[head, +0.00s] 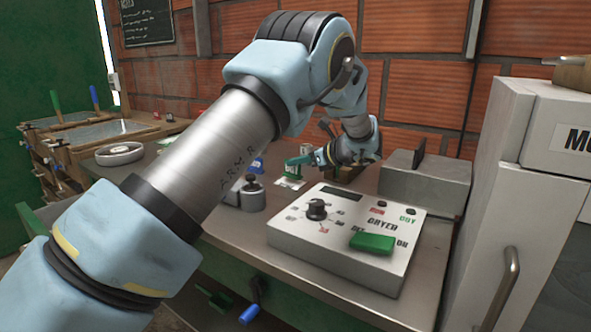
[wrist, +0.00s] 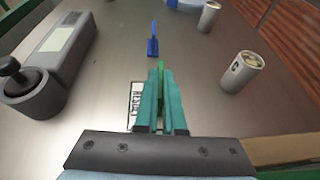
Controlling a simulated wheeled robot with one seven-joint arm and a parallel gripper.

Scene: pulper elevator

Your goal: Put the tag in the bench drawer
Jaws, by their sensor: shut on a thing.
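The tag is a white card with dark lettering, (wrist: 137,103) seen in the wrist view partly hidden under my fingers. A thin green upright piece (wrist: 161,75) shows between the fingertips and seems to belong to it. My gripper (wrist: 158,85) has teal fingers and is shut on this green piece, low over the metal bench top. In the head view my gripper (head: 292,163) is at the back of the bench, with the white and green tag (head: 289,183) just below it. I cannot tell whether the card touches the bench top. The bench drawer is not clearly identifiable.
A blue upright piece (wrist: 153,42) stands ahead of my fingers. Two cans (wrist: 241,72) stand to the right in the wrist view. The dryer control box (head: 345,235) and a white cabinet (head: 510,180) flank the right side. A blue handle (head: 253,314) shows below the bench edge.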

